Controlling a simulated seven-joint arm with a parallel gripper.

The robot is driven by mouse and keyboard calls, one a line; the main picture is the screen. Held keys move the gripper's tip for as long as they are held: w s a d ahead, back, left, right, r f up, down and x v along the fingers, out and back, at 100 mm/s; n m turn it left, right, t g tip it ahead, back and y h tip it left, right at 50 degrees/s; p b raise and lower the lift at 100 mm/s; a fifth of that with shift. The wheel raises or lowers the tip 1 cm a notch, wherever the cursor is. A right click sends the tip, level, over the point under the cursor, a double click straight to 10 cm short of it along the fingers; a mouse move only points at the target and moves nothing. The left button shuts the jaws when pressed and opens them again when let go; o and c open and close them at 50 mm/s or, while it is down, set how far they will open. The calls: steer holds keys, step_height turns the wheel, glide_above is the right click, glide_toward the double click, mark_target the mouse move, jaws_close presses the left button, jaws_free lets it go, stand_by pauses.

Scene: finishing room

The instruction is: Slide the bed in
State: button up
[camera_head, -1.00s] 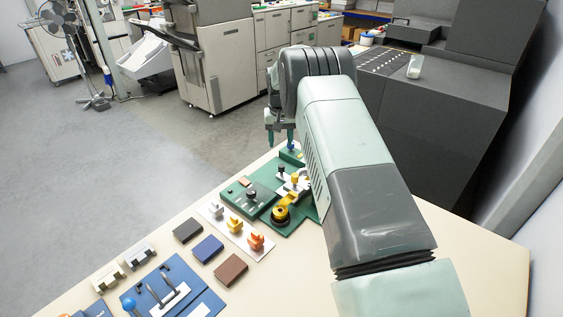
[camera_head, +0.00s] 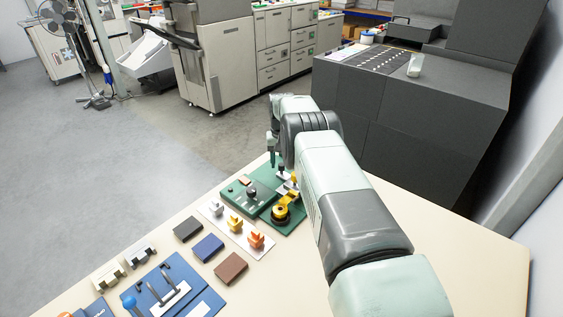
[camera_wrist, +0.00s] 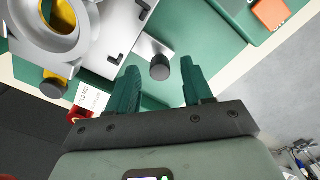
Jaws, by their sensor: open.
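A green fixture (camera_head: 294,224) stands on the bench, partly hidden behind my arm in the head view. In the wrist view its green base (camera_wrist: 200,32) carries a silver plate (camera_wrist: 112,35), likely the bed. A short silver rod with a dark knob (camera_wrist: 160,68) sticks out from it. My gripper (camera_wrist: 160,66) is open, its two green fingers on either side of the knob with gaps showing. I cannot tell whether the fingertips are level with the knob or above it. In the head view my gripper (camera_head: 271,158) is small and partly hidden at the bench's far edge.
A yellow clamp (camera_head: 283,209) and a silver ring (camera_wrist: 50,22) sit on the fixture beside the plate. A green box (camera_head: 243,195) adjoins it. Coloured blocks and a blue board (camera_head: 172,290) lie nearer. Bare bench (camera_head: 440,260) lies right of my arm.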

steer(key=shift+f, duration=0.3)
jaws_close()
stand_by(0.3)
steer(key=shift+s+d, duration=1.25)
steer(key=shift+d, duration=0.15)
